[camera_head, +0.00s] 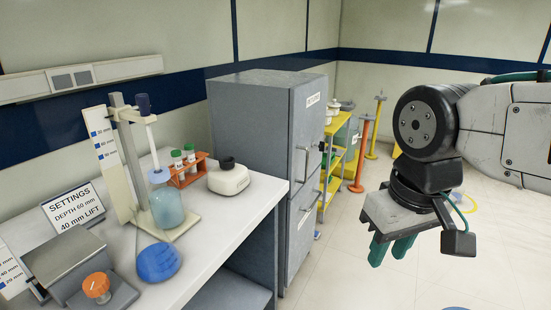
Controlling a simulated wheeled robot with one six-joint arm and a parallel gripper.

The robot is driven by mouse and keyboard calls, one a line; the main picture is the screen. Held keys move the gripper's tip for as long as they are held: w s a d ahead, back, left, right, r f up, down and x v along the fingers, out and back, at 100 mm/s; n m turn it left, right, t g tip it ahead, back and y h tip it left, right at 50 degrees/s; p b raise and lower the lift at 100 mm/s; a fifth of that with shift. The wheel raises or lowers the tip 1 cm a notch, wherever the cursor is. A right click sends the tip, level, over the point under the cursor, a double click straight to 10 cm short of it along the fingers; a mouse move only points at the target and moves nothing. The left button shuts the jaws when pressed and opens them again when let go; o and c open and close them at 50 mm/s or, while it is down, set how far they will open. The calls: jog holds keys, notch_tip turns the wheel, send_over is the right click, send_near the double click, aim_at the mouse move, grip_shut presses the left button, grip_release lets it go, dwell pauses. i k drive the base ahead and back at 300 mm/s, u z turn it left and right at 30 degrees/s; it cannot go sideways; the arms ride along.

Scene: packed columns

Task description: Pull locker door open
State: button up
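A grey locker (250,110) stands against the wall in the middle of the view. Its front faces right and has an upper door (306,138) and a lower door (302,220). Both doors look shut. The upper door has a bar handle (305,163) and a white label. The lower door has a similar handle (308,212). My gripper (392,252) hangs to the right of the locker, well apart from both handles, with green fingers pointing down. The two fingers show apart, with nothing seen between them. The tips are small in view.
A white bench (222,222) on the left adjoins the locker, bearing a stand with a blue flask (167,208), a tube rack (187,172) and a white device (229,178). A yellow shelf (335,165) and orange post (362,155) stand behind. Floor (350,270) before the locker is clear.

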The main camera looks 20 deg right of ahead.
aim_at(308, 99)
jog(key=z, duration=0.3)
jog(key=i, duration=0.9)
jog(key=z, duration=0.55)
